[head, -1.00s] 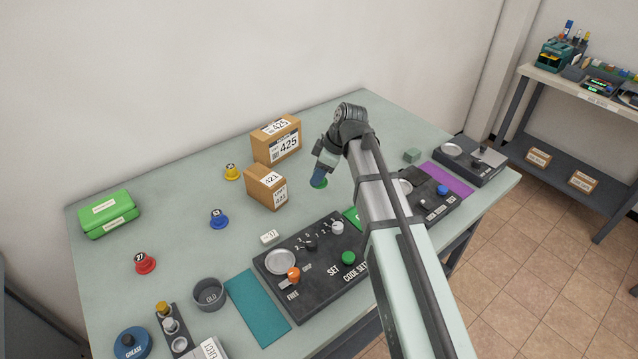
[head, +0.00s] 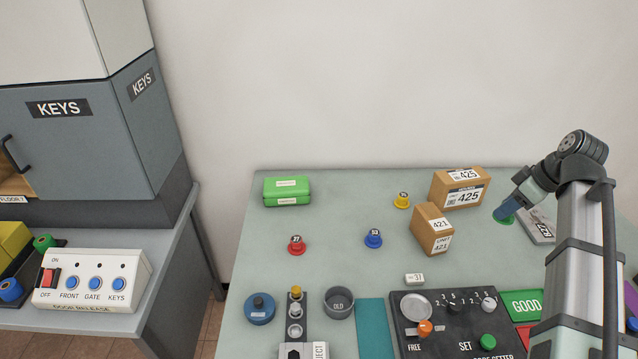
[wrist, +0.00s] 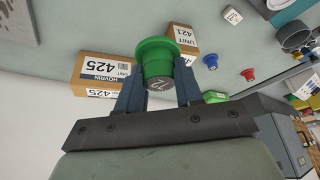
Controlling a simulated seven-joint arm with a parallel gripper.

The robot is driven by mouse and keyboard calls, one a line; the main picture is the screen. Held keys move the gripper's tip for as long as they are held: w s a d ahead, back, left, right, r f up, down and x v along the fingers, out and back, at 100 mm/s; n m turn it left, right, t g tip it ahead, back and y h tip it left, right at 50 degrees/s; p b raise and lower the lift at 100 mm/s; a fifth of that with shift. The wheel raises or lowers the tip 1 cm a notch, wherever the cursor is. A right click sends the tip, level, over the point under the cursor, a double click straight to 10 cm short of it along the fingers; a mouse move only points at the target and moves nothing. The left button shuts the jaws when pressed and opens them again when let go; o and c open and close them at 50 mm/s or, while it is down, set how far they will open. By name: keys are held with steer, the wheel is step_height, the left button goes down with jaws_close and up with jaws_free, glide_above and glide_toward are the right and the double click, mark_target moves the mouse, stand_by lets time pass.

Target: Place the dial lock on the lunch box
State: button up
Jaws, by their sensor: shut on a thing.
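My gripper (wrist: 160,92) is shut on a green dial lock (wrist: 155,58), held between its two fingers in the wrist view. In the head view the green dial lock (head: 503,220) shows only partly below my gripper (head: 505,211), right of the cardboard boxes. I cannot tell its height above the table. The green lunch box (head: 287,191), lid closed, sits at the back left of the table, well left of my gripper. Other dial locks stand on the table: a red one (head: 297,245), a blue one (head: 373,238) and a yellow one (head: 402,200).
Two cardboard boxes, 425 (head: 460,188) and 421 (head: 432,230), stand between my gripper and the lunch box. A dark code-setter panel (head: 455,335), a grey OLD cup (head: 339,303) and a blue tin (head: 260,309) are at the front. The table around the lunch box is clear.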

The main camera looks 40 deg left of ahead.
step_height(320, 180, up, 3)
steer(key=shift+w+r, duration=0.1)
steer(key=a+n, duration=0.1)
steer(key=a, duration=1.3)
steer(key=n+g, duration=0.2)
steer(key=n, duration=0.2)
glide_above(282, 182)
steer(key=d, duration=0.1)
steer(key=shift+w+d+f, duration=0.1)
steer(key=shift+w+f, duration=0.05)
steer(key=shift+f, duration=3.65)
steer(key=shift+w+d+f, duration=0.1)
steer(key=shift+f, duration=3.65)
steer(key=o, duration=1.1)
steer(key=shift+f, duration=0.15)
